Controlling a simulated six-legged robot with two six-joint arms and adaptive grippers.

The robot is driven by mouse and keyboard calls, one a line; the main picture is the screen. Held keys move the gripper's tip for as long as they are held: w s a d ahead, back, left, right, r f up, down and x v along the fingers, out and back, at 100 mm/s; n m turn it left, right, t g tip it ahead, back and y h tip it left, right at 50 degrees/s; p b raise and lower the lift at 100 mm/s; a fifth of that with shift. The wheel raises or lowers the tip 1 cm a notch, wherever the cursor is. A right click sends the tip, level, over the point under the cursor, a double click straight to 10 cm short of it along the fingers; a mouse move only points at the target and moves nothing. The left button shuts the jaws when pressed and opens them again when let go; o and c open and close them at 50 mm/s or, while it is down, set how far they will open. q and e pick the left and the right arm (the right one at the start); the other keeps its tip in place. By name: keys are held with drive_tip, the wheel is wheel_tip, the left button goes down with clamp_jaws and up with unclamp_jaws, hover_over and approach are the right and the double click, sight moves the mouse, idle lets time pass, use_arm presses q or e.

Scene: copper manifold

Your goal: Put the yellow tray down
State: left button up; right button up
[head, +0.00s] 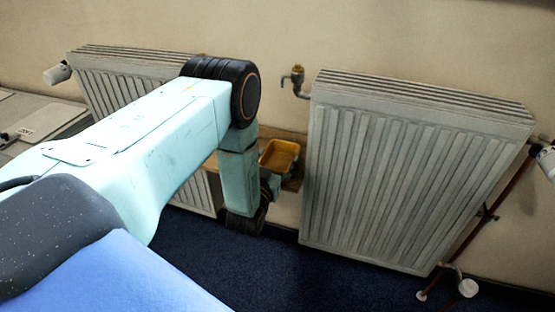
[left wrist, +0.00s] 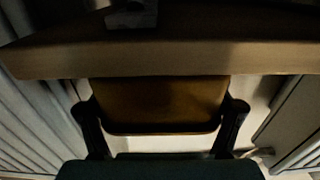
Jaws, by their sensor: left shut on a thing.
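The yellow tray (head: 281,155) is a small, shallow, open box, seen in the head view between the two radiators, at the wooden shelf (head: 299,184). My left gripper (head: 271,184) is at the tray's near side, partly hidden by my own wrist. In the left wrist view, the gripper's two fingers (left wrist: 160,106) stand at the left and right of the tray (left wrist: 158,101), shut on it. The shelf's edge (left wrist: 160,60) spans the picture just above the tray. I cannot tell whether the tray touches the shelf. My right gripper is not in view.
A large white radiator (head: 410,170) stands close to the right of the tray. Another radiator (head: 110,85) is behind my left arm. A brass valve (head: 297,78) sticks out above the tray. The dark blue floor (head: 270,270) below is clear.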

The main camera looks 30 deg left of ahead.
use_arm(q)
drive_tip(key=o, duration=1.1)
drive_tip(key=shift+r, duration=0.15)
drive_tip(key=p+v, duration=0.4)
drive_tip(key=v, duration=0.8)
